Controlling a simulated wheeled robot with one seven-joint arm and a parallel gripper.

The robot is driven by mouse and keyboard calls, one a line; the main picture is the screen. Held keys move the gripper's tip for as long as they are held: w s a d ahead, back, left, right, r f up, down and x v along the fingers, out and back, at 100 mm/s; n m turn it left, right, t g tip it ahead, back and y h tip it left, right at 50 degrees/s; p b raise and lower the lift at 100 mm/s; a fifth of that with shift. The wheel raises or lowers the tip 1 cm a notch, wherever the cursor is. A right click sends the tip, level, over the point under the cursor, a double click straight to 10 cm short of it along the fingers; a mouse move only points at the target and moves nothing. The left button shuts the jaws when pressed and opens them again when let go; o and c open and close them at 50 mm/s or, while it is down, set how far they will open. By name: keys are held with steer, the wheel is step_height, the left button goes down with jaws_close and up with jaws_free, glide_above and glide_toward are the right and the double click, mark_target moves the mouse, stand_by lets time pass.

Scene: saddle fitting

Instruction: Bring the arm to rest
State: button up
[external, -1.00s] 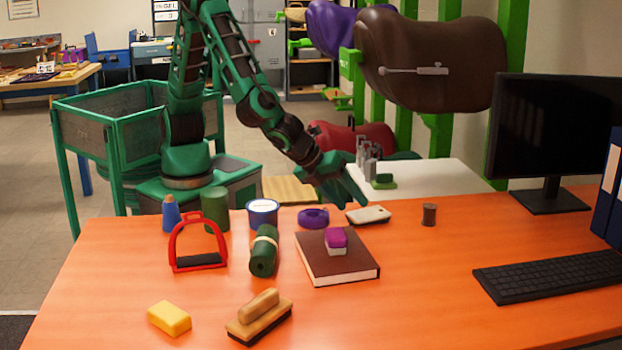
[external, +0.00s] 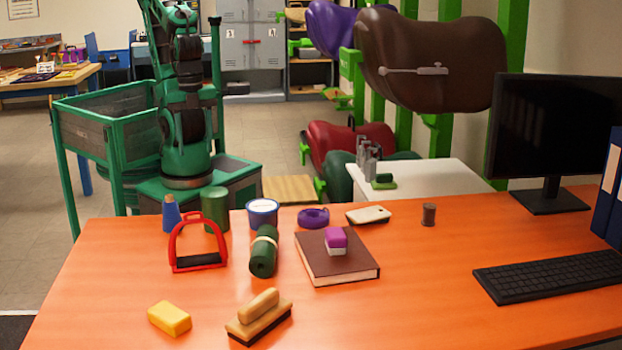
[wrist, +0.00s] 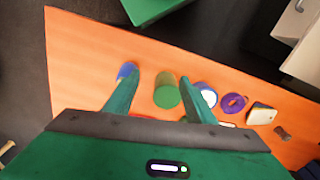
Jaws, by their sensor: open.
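My arm (external: 185,90) is folded upright above my green base, behind the far left of the orange desk (external: 420,300). My gripper is not clearly visible in the external view. In the wrist view my gripper (wrist: 158,85) has its two green fingers spread apart, with nothing held between them. Beyond the fingers, the wrist view shows the green cylinder (wrist: 166,92), the blue cone-like object (wrist: 126,71), the white-lidded tub (wrist: 207,95) and the purple ring (wrist: 233,103) on the desk.
Saddles (external: 430,60) hang on a green rack at the right. A white side table (external: 430,178) stands behind the desk.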

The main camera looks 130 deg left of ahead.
steer(key=shift+s+r+n, duration=0.1)
steer(key=shift+s+n, duration=0.2)
steer(key=shift+s, duration=1.25)
